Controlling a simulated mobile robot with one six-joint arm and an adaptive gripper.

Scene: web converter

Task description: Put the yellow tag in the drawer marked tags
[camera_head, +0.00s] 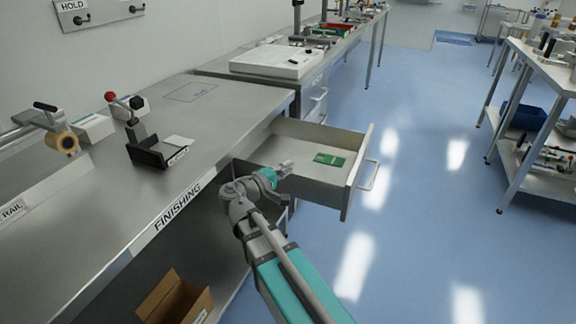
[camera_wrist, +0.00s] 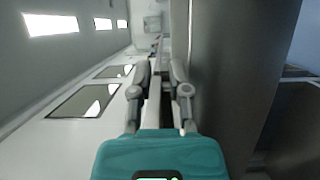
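A grey drawer (camera_head: 364,160) stands pulled out at the end of the finishing bench, its handle (camera_head: 370,175) facing right. A small green flat piece (camera_head: 329,159) lies inside it. I cannot read any tags label on the drawer from here. I cannot make out a yellow tag in either view. My gripper (camera_head: 287,166) is by the drawer's near left side, in front of the bench edge; its exact height against the drawer is unclear.
The finishing bench (camera_head: 225,110) carries a black holder (camera_head: 158,152) with a pale card, a tape dispenser (camera_head: 66,142) and white boxes. A cardboard box (camera_head: 175,298) sits beneath. A shelf rack (camera_head: 508,187) stands right; the blue floor between is clear.

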